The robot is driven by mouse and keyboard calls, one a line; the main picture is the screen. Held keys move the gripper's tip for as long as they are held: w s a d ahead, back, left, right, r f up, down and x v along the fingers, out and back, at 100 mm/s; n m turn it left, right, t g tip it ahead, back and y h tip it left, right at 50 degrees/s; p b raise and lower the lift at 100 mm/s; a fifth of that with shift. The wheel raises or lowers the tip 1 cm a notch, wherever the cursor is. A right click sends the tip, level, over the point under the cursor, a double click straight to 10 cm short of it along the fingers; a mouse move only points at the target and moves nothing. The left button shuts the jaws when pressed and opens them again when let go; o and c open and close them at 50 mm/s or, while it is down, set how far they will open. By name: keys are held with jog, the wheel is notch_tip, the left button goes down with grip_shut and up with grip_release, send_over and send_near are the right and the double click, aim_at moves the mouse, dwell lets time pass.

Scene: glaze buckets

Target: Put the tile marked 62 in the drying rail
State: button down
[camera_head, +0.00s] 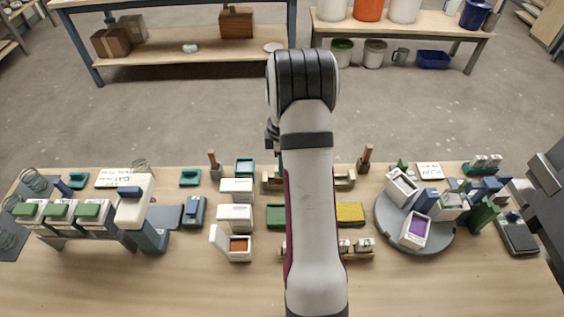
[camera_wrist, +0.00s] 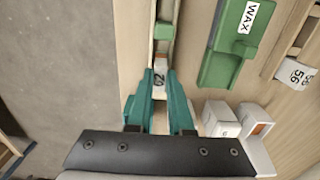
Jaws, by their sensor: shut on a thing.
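In the wrist view my gripper (camera_wrist: 160,85) has two teal fingers shut on the tile marked 62 (camera_wrist: 159,80), a small pale piece with dark digits and a brownish far end. A narrow light-wood rail (camera_wrist: 164,28), which looks like the drying rail, runs away just beyond the tile. The tile lines up with the rail, but I cannot tell whether it touches it or sits in it. In the head view part of a wooden rail (camera_head: 344,181) shows right of my arm. My arm hides the gripper and tile there.
A green block labelled WAX (camera_wrist: 228,48) lies right of the rail, with a tile marked 56 (camera_wrist: 296,73) farther right. White lidded boxes (camera_wrist: 220,120) stand near my right finger. A round turntable (camera_head: 391,233) with bins is at right. The table's front is clear.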

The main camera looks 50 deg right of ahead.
jog(key=shift+f, duration=0.25)
dwell(0.6)
jog(key=c, duration=0.7)
grip_release()
jog(key=shift+c, duration=0.2)
notch_tip(320, 180, up, 7)
jog(key=shift+f, duration=0.1)
